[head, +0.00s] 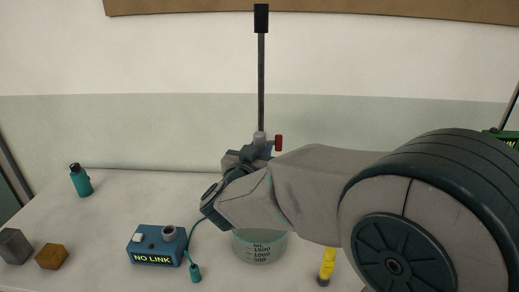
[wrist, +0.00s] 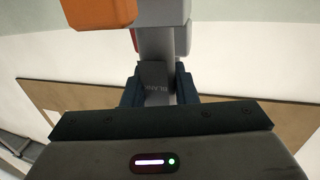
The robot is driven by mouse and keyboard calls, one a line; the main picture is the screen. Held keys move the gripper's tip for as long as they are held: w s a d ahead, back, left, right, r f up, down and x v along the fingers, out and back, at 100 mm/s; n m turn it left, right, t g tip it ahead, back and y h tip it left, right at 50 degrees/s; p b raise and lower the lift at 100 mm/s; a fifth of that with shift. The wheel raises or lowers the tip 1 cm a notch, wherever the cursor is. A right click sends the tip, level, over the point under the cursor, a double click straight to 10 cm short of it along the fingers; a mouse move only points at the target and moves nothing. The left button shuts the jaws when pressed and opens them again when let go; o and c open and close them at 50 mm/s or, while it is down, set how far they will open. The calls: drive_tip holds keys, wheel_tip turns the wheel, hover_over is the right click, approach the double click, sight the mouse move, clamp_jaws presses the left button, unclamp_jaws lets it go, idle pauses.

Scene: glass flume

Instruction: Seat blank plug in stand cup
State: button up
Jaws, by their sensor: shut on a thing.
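The blank plug (wrist: 154,76), dark grey and marked "BLANK", sits between the blue fingers of my gripper (wrist: 157,88) in the wrist view. My gripper is shut on it. In the head view my gripper (head: 256,153) is at the lower visible end of a dark upright rod (head: 261,85) with a black top. A grey fitting and a red knob (head: 278,142) show there. A grey column (wrist: 160,42) is directly beyond the plug in the wrist view. I cannot make out the stand cup or whether the plug touches it.
A clear beaker (head: 259,249) stands below my arm. A blue "NO LINK" box (head: 154,247) has a cable to a teal connector (head: 195,273). A teal bottle (head: 80,180), grey block (head: 15,246) and brown block (head: 52,256) are left. A yellow item (head: 327,263) is front right.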

drive_tip(key=shift+f+b, duration=0.4)
drive_tip(key=shift+f, duration=0.15)
drive_tip(key=o, duration=1.1)
drive_tip(key=shift+s, duration=0.1)
drive_tip(key=b+v, duration=0.1)
drive_tip(key=v, duration=1.2)
drive_tip(key=shift+s+b, duration=0.35)
drive_tip(key=shift+a, duration=0.15)
